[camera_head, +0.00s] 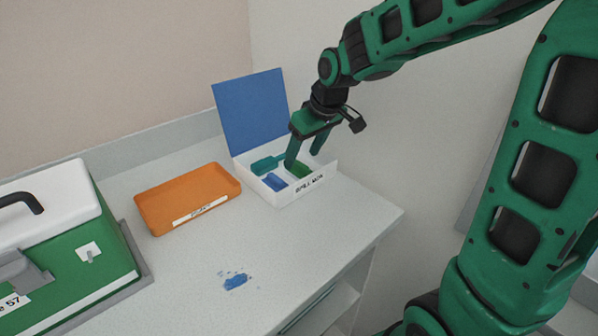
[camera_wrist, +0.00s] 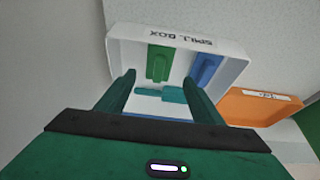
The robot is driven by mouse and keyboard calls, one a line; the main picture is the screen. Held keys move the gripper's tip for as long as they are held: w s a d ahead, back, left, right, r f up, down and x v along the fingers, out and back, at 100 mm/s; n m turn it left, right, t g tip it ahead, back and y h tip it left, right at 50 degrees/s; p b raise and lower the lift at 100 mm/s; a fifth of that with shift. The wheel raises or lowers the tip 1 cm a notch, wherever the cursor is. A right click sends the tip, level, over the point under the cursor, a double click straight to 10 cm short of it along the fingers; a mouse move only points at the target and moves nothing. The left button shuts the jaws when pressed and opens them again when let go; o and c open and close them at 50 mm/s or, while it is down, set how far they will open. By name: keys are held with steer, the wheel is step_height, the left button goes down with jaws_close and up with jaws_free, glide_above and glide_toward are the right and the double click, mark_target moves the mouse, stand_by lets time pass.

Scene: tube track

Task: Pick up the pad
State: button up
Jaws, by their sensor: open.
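The white spill box (camera_head: 316,182) stands open on the counter with its blue lid (camera_head: 250,110) raised; it also shows in the wrist view (camera_wrist: 120,50). Inside lie a blue block-like piece (camera_head: 275,182), a green one (camera_head: 300,171) and a teal tool with a handle (camera_head: 266,164). I cannot tell which of the blue and green pieces is the pad. In the wrist view the green piece (camera_wrist: 158,64) and blue piece (camera_wrist: 205,68) lie beyond the fingertips. My gripper (camera_head: 305,158) is open and empty, pointing down over the box. The teal tool (camera_wrist: 165,94) shows between its fingers.
An orange tray (camera_head: 150,215) with a label stands left of the box. A green and white cooler-like case (camera_head: 110,245) is at the far left. A blue spill (camera_head: 236,281) marks the counter in front. The wall is close behind; the counter's right edge is near the box.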

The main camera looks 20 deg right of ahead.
mark_target(297, 161)
steer(key=shift+w+x, duration=0.15)
steer(key=shift+x, duration=1.2)
steer(key=shift+w+x, duration=0.15)
steer(key=shift+x, duration=1.2)
steer(key=shift+d+r, duration=0.1)
steer(key=c, duration=1.2)
steer(key=shift+w+r, duration=0.1)
steer(key=shift+r, duration=0.35)
step_height(297, 161, up, 4)
steer(key=shift+f, duration=0.15)
steer(key=s+a+r, duration=0.2)
steer(key=a, duration=0.1)
steer(key=s+a+r, duration=0.2)
steer(key=a, duration=0.1)
steer(key=s+a+r, duration=0.2)
steer(key=a, duration=0.2)
steer(key=shift+s+r, duration=0.1)
steer(key=shift+r, duration=0.15)
